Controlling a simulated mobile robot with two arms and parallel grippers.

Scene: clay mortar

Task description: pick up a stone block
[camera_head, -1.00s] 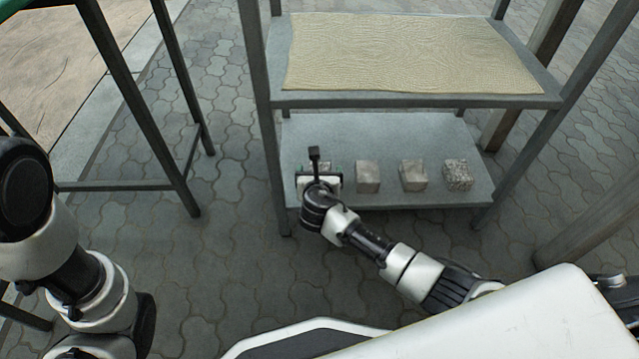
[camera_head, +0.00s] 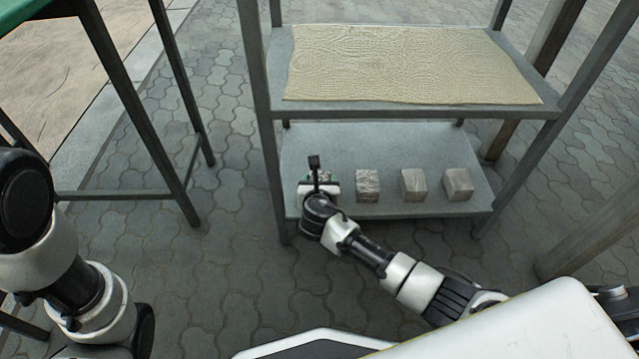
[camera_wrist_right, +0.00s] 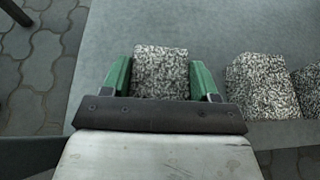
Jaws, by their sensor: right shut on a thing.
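Several stone blocks stand in a row on the lower shelf (camera_head: 430,145). Three show clearly in the head view: one block (camera_head: 368,186) beside my gripper, a middle block (camera_head: 413,185) and a right block (camera_head: 458,184). My right gripper (camera_head: 318,180) is at the left end of the row. In the right wrist view its green fingers (camera_wrist_right: 160,78) are shut on a speckled grey stone block (camera_wrist_right: 161,68), one finger on each side. In the head view that block is mostly hidden by the gripper. My left arm shows at the left, but its gripper is out of view.
A neighbouring speckled block (camera_wrist_right: 262,88) lies right of the held one with a gap between. The upper shelf, with a beige textured mat (camera_head: 405,65), is above and behind. Shelf posts (camera_head: 262,130) stand close left of my gripper. Paved floor (camera_head: 215,265) is open in front.

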